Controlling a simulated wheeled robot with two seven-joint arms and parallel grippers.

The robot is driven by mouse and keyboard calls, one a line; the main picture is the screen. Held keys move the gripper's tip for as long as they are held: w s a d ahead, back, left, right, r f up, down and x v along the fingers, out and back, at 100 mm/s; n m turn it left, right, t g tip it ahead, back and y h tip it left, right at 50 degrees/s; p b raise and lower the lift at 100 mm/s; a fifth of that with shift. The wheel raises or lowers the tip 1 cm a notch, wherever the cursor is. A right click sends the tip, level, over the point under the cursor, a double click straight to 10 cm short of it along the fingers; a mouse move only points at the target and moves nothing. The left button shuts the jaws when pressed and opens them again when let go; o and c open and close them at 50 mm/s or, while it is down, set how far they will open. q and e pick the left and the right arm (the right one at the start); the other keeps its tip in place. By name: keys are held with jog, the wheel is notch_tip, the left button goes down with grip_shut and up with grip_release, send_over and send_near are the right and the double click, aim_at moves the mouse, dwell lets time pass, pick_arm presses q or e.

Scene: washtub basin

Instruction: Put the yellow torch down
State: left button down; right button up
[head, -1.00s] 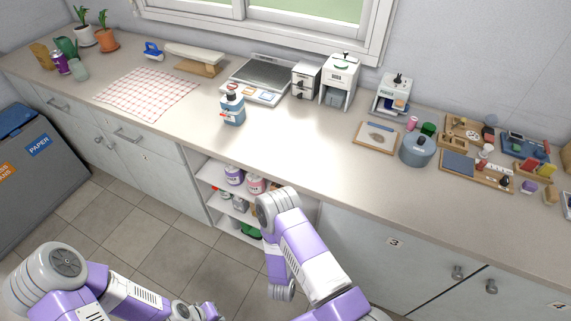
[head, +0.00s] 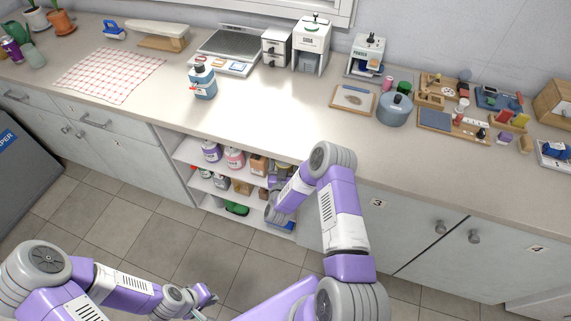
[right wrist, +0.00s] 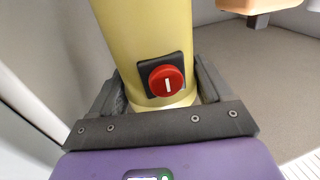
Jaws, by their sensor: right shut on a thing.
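The yellow torch (right wrist: 142,40) fills the upper middle of the right wrist view, with a red switch (right wrist: 166,80) on a black plate. My right gripper (right wrist: 160,98) is shut on it, one dark finger on each side. The torch's far end is out of the frame. In the head view my right forearm reaches down to the right end of the open shelves (head: 222,188); the torch cannot be made out there. My left gripper (head: 207,298) is low in the head view, over the floor, too small to tell its jaws.
The shelves hold several bottles and jars, a brown box (head: 258,165) and a green item (head: 236,209). The counter (head: 270,115) above has a clear stretch between the blue bottle (head: 203,83) and the pot (head: 394,110). An orange-tan block (right wrist: 255,5) shows at the wrist view's top right.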

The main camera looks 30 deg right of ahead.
jog(key=shift+x, duration=1.15)
notch_tip(320, 180, down, 4)
jog(key=shift+w+d+r+b, duration=0.1)
jog(key=shift+w+r+b, duration=0.1)
jog(key=shift+b, duration=0.6)
jog(key=shift+r, duration=0.1)
jog(key=o, duration=1)
